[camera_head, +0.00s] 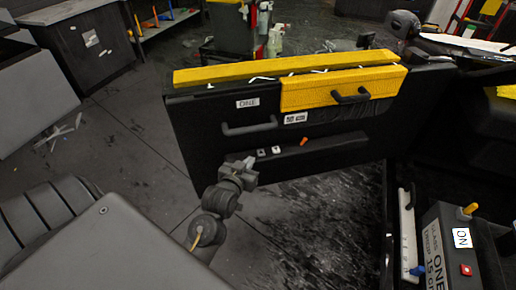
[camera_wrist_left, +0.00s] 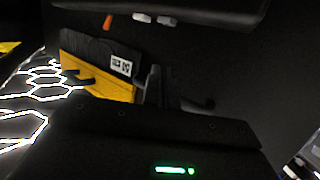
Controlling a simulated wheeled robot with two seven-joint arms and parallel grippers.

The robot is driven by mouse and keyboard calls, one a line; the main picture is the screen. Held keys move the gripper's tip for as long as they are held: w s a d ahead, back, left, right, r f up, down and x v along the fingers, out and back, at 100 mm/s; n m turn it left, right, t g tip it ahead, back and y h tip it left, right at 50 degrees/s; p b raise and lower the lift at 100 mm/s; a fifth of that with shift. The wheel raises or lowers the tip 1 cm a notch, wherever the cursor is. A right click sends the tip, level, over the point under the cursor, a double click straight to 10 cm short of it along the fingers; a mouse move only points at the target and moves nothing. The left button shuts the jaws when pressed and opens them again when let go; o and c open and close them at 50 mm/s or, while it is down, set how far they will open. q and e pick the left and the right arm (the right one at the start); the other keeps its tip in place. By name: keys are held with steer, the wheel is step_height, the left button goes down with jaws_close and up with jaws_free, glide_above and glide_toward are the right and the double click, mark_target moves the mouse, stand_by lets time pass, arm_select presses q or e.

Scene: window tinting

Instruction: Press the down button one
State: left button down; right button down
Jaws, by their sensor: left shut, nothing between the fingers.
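A black door-like panel (camera_head: 225,150) with yellow trim stands in the middle of the head view. A label (camera_head: 247,102) reading "ONE" is on it. Low on the panel, a black ledge carries two small pale square buttons, a left one (camera_head: 261,152) and a right one (camera_head: 277,150); their markings are too small to read. They show upper middle in the left wrist view, (camera_wrist_left: 141,17) and (camera_wrist_left: 166,20). My left gripper (camera_head: 249,161) is shut and empty, just below and left of the left button; contact cannot be told. My right gripper is out of view.
An orange knob (camera_head: 304,141) sits right of the buttons. Black handles (camera_head: 250,128) and (camera_head: 350,96) stick out from the panel. A box (camera_head: 450,255) with a red button stands at lower right. The floor left of the panel is mostly clear.

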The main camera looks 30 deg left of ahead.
arm_select(q)
steer(key=shift+s+a+r+p, duration=0.15)
steer(key=shift+r+p, duration=0.15)
steer(key=shift+r, duration=0.3)
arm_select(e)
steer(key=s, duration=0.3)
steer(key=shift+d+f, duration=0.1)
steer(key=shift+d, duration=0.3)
arm_select(q)
glide_above(258, 159)
steer(key=shift+s+f, duration=0.25)
steer(key=shift+f, duration=0.85)
step_height(258, 159, down, 3)
steer(key=shift+w+f, duration=0.1)
steer(key=shift+w, duration=0.05)
steer(key=shift+f, duration=0.55)
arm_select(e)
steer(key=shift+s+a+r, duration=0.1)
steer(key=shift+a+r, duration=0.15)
